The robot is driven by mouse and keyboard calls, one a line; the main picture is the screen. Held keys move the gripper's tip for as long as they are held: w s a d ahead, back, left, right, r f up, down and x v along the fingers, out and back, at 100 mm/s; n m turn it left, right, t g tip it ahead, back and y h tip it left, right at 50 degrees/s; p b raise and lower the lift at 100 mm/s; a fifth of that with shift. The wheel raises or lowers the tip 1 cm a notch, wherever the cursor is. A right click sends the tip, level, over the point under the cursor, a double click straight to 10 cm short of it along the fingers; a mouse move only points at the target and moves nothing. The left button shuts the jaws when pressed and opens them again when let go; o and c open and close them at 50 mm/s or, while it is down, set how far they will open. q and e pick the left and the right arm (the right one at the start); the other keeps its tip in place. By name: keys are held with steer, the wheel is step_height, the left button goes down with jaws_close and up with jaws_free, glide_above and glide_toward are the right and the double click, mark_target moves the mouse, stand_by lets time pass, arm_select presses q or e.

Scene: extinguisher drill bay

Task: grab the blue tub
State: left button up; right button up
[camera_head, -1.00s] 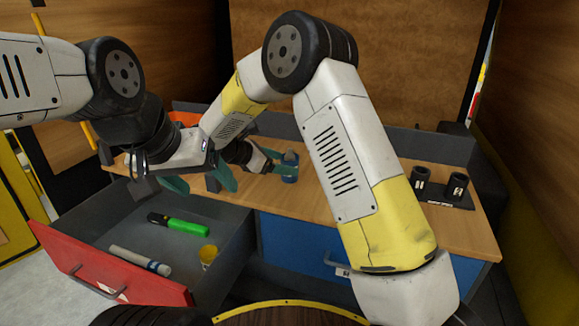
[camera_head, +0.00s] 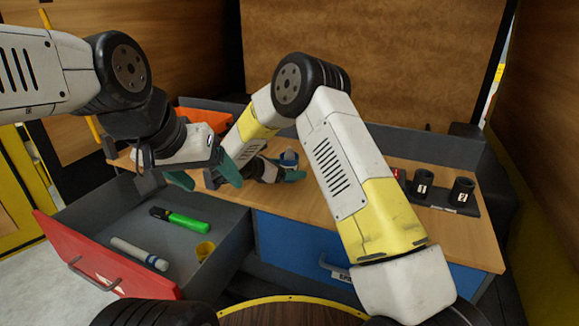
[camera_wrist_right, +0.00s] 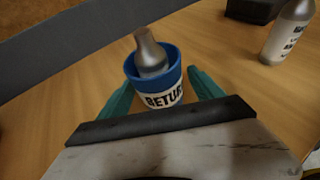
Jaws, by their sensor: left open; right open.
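The blue tub (camera_wrist_right: 165,95) has a white label reading "BETUR" in the right wrist view, and a silver bottle-like object (camera_wrist_right: 149,52) stands tilted inside it. In the head view the tub (camera_head: 289,161) is on the wooden worktop, partly hidden by my right gripper (camera_head: 290,170). In the right wrist view my right gripper (camera_wrist_right: 160,98) is open, with one teal finger on each side of the tub; I cannot tell whether they touch it. My left gripper (camera_head: 207,178) is open and empty above the drawer's back edge.
Black holders (camera_head: 462,190) stand at the worktop's right. An orange bin (camera_head: 203,117) is at back left. A silver bottle (camera_wrist_right: 288,32) stands near the tub.

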steer(key=c, duration=1.4)
steer(key=shift+c, duration=1.2)
steer(key=shift+r, duration=0.2)
